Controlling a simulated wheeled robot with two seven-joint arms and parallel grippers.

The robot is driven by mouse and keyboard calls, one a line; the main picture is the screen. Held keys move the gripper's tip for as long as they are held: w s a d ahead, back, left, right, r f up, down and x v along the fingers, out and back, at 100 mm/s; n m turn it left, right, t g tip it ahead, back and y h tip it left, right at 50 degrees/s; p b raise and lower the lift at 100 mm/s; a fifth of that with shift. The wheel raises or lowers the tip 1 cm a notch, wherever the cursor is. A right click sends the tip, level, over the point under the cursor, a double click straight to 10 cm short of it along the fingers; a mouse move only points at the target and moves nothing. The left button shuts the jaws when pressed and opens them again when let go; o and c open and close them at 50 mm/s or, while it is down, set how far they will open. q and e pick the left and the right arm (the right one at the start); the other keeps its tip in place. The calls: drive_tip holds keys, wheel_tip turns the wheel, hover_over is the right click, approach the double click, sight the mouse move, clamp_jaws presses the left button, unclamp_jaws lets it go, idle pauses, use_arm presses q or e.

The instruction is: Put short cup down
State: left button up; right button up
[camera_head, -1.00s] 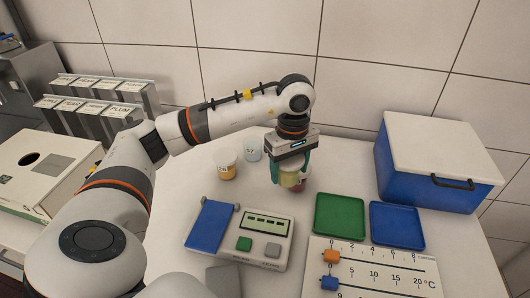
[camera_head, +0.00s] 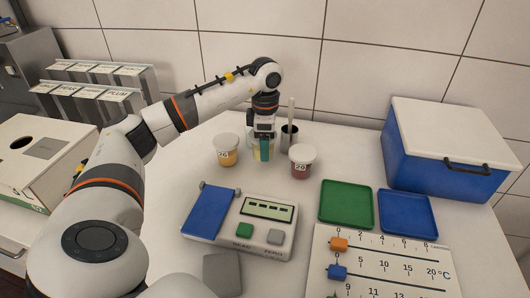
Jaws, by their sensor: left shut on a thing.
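My left gripper (camera_head: 264,150) points straight down at the back of the table and is shut on a short cup (camera_head: 257,154) with pale yellow-green contents. The gripper fingers hide much of this cup, and I cannot tell whether its base touches the table. A lidded cup with orange contents (camera_head: 228,157) stands to its left. A lidded cup with dark red contents (camera_head: 301,170) stands to its right. Both carry labels and stand upright. My right gripper is not in view.
A dark holder (camera_head: 289,136) with an upright stick stands just behind the cups. In front are a device with a blue pad (camera_head: 212,213), a green tray (camera_head: 346,222), a blue tray (camera_head: 431,235) and a temperature board (camera_head: 400,285). A blue cooler (camera_head: 452,180) stands at right.

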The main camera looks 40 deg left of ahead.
use_arm(q)
wheel_tip(320, 180, down, 4)
drive_tip(key=shift+r, duration=0.15)
drive_tip(key=shift+f, duration=0.2)
drive_tip(key=o, duration=1)
drive_tip(key=shift+r, duration=0.15)
